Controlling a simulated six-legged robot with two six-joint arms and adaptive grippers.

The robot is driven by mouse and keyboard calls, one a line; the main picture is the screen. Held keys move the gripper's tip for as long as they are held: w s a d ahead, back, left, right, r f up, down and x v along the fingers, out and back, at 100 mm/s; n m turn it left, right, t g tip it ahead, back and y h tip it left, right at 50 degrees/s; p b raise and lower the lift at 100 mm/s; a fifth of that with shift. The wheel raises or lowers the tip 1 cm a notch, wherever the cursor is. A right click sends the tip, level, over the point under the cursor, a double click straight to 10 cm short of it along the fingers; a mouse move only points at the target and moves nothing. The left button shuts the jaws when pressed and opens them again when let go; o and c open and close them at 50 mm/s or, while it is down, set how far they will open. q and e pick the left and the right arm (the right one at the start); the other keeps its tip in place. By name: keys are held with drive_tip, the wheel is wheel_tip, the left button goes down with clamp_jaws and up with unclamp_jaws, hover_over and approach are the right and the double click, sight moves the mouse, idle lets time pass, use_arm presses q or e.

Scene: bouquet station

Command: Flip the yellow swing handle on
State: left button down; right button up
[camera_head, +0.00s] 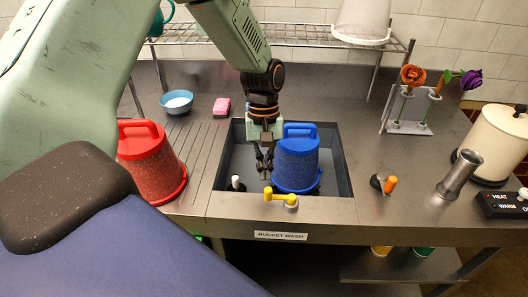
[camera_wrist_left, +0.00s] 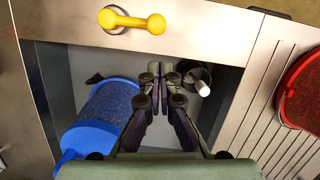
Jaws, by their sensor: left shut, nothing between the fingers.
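The yellow swing handle (camera_head: 281,196) sits on a round metal base on the sink's front rim, below the blue bucket. It also shows at the top of the left wrist view (camera_wrist_left: 132,20), lying level across its base. My left gripper (camera_head: 265,172) hangs down over the sink, just behind the handle and apart from it. Its fingers are together and empty, as the left wrist view also shows (camera_wrist_left: 161,68). My right gripper is not in view.
A blue upturned bucket (camera_head: 296,165) stands in the sink close to the right of my left gripper. A white-topped peg (camera_head: 236,182) is on its left. A red bucket (camera_head: 150,165) stands on the left drainboard. An orange-topped knob (camera_head: 390,184) stands on the counter to the right.

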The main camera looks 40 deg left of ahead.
use_arm(q)
drive_tip(key=shift+s+d+r, duration=0.15)
drive_tip(key=shift+s+d, duration=0.55)
drive_tip(key=shift+s, duration=0.1)
drive_tip(key=shift+d, duration=0.15)
drive_tip(key=shift+f, duration=0.2)
drive_tip(key=shift+s+r, duration=0.15)
drive_tip(key=shift+s, duration=0.05)
drive_tip(key=shift+n+p, duration=0.3)
drive_tip(key=shift+p, duration=0.3)
